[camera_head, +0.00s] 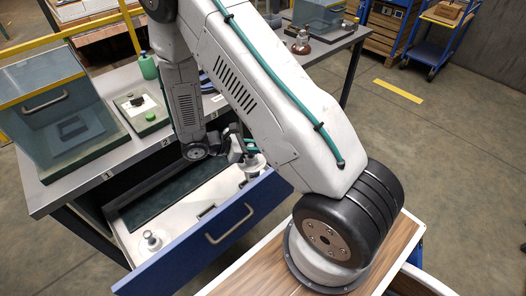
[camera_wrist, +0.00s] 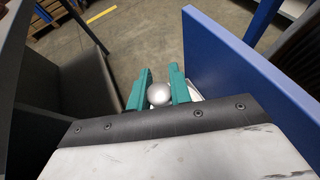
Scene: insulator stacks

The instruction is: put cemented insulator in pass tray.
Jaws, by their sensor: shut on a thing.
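My gripper (camera_wrist: 159,90) has teal fingers shut on an insulator, whose rounded silver-grey top (camera_wrist: 159,95) shows between them in the wrist view. In the head view my gripper (camera_head: 245,150) is low over the right part of an open drawer (camera_head: 203,238) with a blue front. The held insulator's pale body (camera_head: 251,163) shows just below the fingers, partly hidden by my arm. Whether it touches the drawer floor I cannot tell. Another insulator (camera_head: 152,241), pale with a metal top, stands upright at the drawer's left end. I cannot tell which container is the pass tray.
The blue drawer front rises close beside my gripper in the wrist view. A wood-topped surface (camera_head: 250,270) is in front.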

